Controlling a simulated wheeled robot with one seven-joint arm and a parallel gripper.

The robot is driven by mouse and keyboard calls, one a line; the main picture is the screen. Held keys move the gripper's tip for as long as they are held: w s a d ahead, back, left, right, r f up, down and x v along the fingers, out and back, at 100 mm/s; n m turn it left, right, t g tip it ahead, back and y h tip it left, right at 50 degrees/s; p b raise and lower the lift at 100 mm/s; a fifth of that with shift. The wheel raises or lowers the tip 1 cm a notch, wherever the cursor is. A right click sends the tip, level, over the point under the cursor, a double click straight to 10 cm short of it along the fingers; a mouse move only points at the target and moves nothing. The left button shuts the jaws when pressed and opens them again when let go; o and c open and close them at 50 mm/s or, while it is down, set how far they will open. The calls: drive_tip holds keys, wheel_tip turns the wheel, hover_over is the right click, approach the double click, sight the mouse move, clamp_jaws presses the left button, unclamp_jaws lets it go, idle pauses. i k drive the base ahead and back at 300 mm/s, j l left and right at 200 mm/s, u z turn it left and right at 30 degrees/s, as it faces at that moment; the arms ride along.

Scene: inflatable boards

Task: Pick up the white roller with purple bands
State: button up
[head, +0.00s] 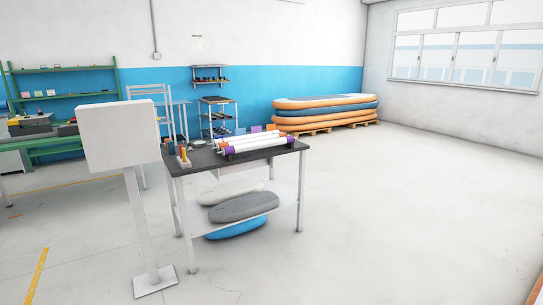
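The white roller with purple bands (260,144) lies on the dark top of a work table (190,162) in the middle of the head view. It is the nearest of several white rollers there, close to the table's front right edge. One purple band shows at each end. My gripper is not in view.
Other white rollers, some with orange bands (221,142), lie just behind it. Small items (184,155) stand on the table's left end. Boards (244,206) lie on its lower shelf. A white panel on a post (117,135) stands at front left. The floor at right is clear.

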sight(233, 150)
drive_tip(key=i, duration=3.5)
drive_tip(key=i+u, duration=0.15)
drive_tip(key=i, duration=0.3)
drive_tip(key=i+l+u, duration=0.15)
drive_tip(key=i, duration=0.3)
